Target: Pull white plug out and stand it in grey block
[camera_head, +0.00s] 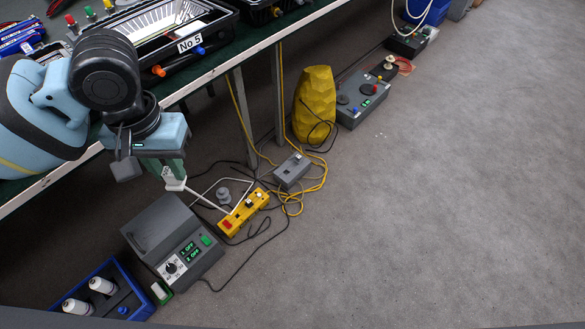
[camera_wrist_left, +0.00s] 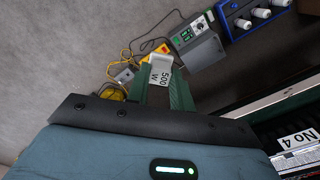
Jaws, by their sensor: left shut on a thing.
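My left gripper (camera_head: 173,175) reaches down from the table edge, above the floor. Its green fingers are shut on a white piece (camera_head: 174,184) with a white cable hanging from it. A yellow socket strip (camera_head: 243,213) lies on the floor below and to the right. A grey block (camera_head: 292,171) lies beyond the strip. My right gripper is not in view.
A grey control box (camera_head: 172,240) with green displays reading OFF stands left of the strip. A blue crate (camera_head: 101,285) with white bottles is at lower left. The floor at right is clear.

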